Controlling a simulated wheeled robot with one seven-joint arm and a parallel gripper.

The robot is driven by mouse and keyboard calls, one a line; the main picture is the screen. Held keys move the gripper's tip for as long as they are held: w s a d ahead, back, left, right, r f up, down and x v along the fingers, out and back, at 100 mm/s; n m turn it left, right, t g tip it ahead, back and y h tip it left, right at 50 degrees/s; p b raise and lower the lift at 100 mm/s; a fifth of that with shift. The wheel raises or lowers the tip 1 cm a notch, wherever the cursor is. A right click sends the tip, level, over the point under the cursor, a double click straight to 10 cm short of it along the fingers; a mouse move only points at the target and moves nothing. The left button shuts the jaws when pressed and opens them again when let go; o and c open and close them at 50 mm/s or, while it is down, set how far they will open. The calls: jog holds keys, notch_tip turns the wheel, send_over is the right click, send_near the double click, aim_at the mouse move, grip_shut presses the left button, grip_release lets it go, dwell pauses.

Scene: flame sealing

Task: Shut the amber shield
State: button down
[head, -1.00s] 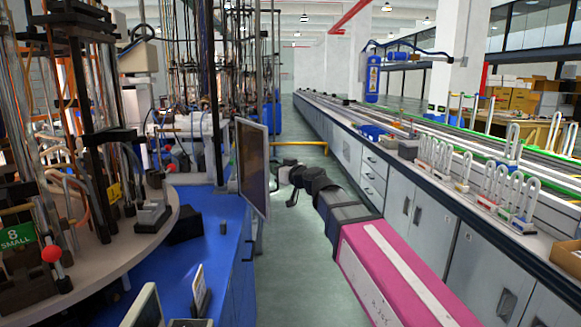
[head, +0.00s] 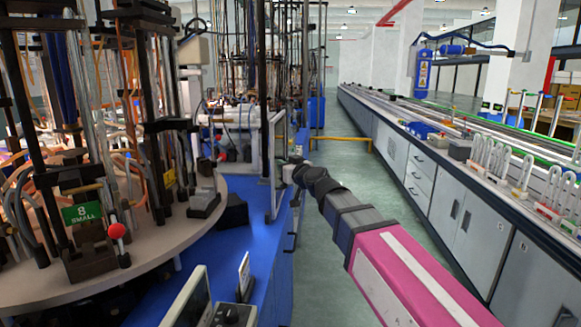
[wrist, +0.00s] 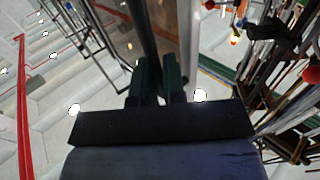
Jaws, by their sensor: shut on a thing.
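The amber shield (head: 279,160) is a tall framed panel at the edge of the blue bench, seen nearly edge-on in the head view. My gripper (head: 287,172) is at the shield's right edge, at about mid height, at the end of my outstretched arm. In the wrist view the two dark fingers of my gripper (wrist: 158,82) are shut on the shield's frame, and the brownish shield pane (wrist: 122,32) lies beyond them. The exact contact at the fingertips is hard to make out.
The blue bench (head: 262,238) and a round table (head: 150,255) with rods, clamps and a red knob (head: 116,231) stand at left. A long grey cabinet row (head: 470,215) runs along the right.

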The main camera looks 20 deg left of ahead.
jog(key=shift+a, duration=0.25)
jog(key=c, duration=1.2)
grip_release()
jog(key=shift+s+a, duration=0.1)
jog(key=shift+c, duration=0.2)
jog(key=shift+s, duration=0.1)
jog(key=v, duration=1.1)
jog(key=shift+w, duration=0.2)
